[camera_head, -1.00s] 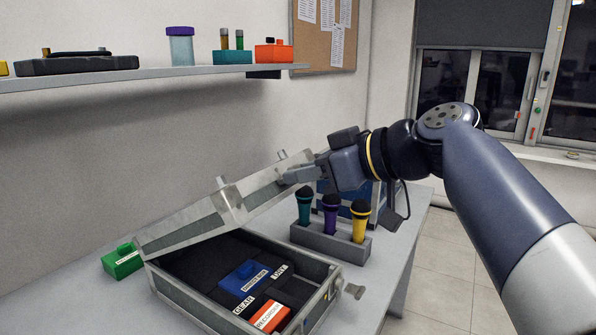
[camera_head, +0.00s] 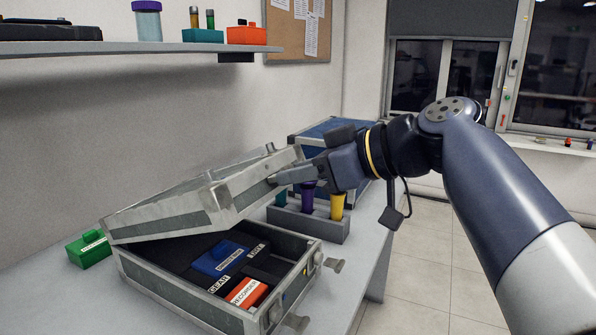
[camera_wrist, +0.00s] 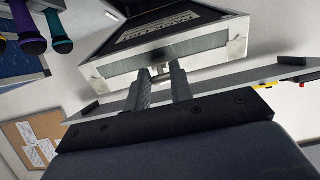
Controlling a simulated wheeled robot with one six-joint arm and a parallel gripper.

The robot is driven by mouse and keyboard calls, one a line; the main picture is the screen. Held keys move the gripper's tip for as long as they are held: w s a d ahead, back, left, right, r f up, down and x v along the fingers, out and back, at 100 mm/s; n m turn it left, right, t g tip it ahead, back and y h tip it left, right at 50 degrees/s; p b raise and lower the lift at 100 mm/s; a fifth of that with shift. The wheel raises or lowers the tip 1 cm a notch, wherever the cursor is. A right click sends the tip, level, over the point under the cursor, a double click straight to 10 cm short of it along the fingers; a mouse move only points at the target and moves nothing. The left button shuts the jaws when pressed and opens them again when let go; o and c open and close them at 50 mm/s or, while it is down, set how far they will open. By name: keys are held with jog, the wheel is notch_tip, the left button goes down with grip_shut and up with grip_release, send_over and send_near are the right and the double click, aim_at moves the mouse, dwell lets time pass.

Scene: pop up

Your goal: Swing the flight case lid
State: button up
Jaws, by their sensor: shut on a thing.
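The flight case (camera_head: 165,288) stands on the table, its silver-edged lid (camera_head: 165,212) tilted part way open. Inside are a blue box (camera_head: 219,258) and an orange-red box (camera_head: 247,292), with white labels reading GEAR and ONLY nearby. My gripper (camera_head: 277,179) is shut at the lid's right front edge. In the wrist view the lid (camera_wrist: 190,62) spans above the fingers, and my gripper (camera_wrist: 162,78) closes on a small metal part at its edge. The exact grip is partly hidden by the fingers.
A blue case (camera_head: 325,135) stands farther back. A green box (camera_head: 89,248) sits left of the case. A shelf (camera_head: 130,48) with several items runs along the wall.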

jog(key=s+d+f+b, duration=0.1)
jog(key=d+f+b, duration=0.2)
jog(key=f+b, duration=0.7)
jog(key=shift+s+d+f, duration=0.3)
jog(key=shift+d+f, duration=0.1)
jog(key=shift+f, duration=0.15)
jog(key=shift+s+d+f, duration=0.1)
jog(key=shift+d+f, duration=0.1)
jog(key=shift+f, duration=0.85)
jog(key=shift+s+d+f, duration=0.1)
jog(key=shift+d+f, duration=0.05)
jog(key=shift+f, duration=0.9)
jog(key=o, duration=0.3)
jog(key=shift+f, duration=0.1)
jog(key=o, duration=0.6)
jog(key=shift+d, duration=0.1)
jog(key=p+v, duration=0.3)
jog(key=v, duration=0.7)
jog(key=shift+s+d, duration=0.1)
jog(key=shift+d, duration=0.15)
